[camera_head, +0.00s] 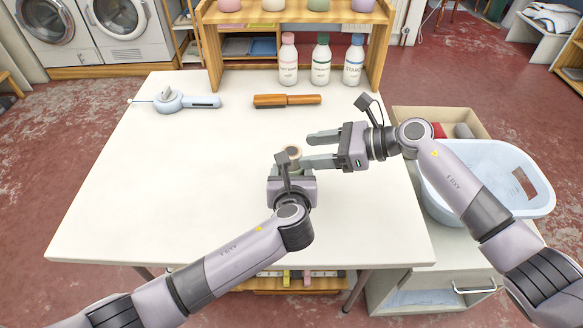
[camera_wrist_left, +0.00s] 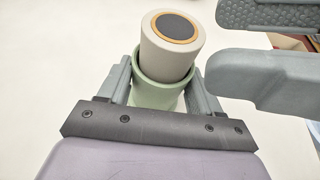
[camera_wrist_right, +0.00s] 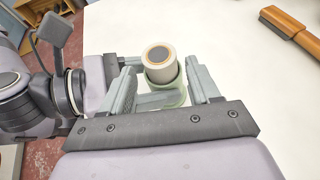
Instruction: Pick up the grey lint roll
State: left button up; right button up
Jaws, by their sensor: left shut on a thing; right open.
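A pale grey roll (camera_wrist_left: 172,42) with a dark core and an orange ring stands slightly tilted in a green cup (camera_wrist_left: 160,94). My left gripper (camera_head: 291,167) is shut on the cup, one finger on each side, above or at the white table. My right gripper (camera_head: 306,149) is open. Its two fingers point left toward the roll, which is at or just beyond the fingertips. In the right wrist view the roll (camera_wrist_right: 160,66) shows between the open fingers, apart from them as far as I can tell.
A brown-handled tool (camera_head: 287,100) and a pale blue tool (camera_head: 174,101) lie further back on the table (camera_head: 150,190). Several bottles (camera_head: 321,60) stand at the rear. At right are a box (camera_head: 408,113) holding a red and a grey item (camera_head: 463,131), and a blue basket (camera_head: 480,151).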

aim_at(294, 152)
jog(key=shift+x, duration=2.65)
jog(key=shift+c, duration=0.2)
jog(key=c, duration=1.1)
